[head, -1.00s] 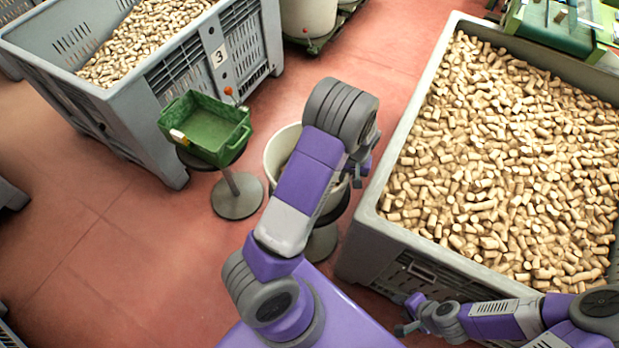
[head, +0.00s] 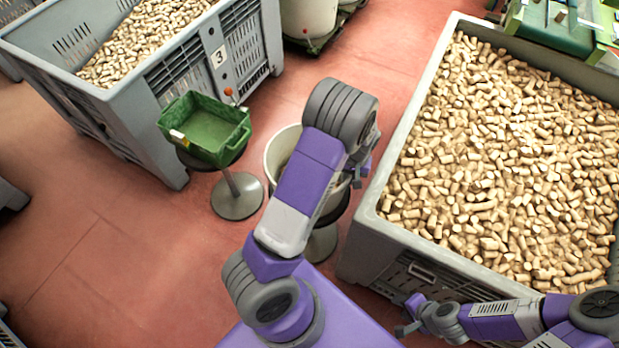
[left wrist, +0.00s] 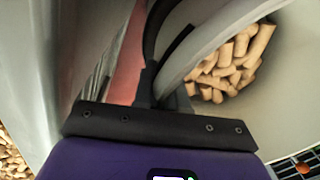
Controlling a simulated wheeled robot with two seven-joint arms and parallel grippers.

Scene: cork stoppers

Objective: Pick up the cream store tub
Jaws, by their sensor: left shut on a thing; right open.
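The cream tub (head: 276,158) stands on a round dark-topped stool (head: 322,243), partly hidden behind my left arm. My left gripper (head: 357,176) is at the tub's right-hand rim, mostly hidden by the wrist. In the left wrist view the gripper (left wrist: 160,80) is shut on the rim of the tub (left wrist: 285,85), with corks (left wrist: 230,70) lying inside it. I cannot see a gap between tub and stool. My right gripper (head: 406,316) is open and empty, low beside the front of the large grey cork bin.
The large grey bin (head: 385,230) full of corks stands close on the right. A green crate (head: 207,133) sits on another stool (head: 238,196) to the left. A grey bin marked 3 (head: 150,105) stands behind it.

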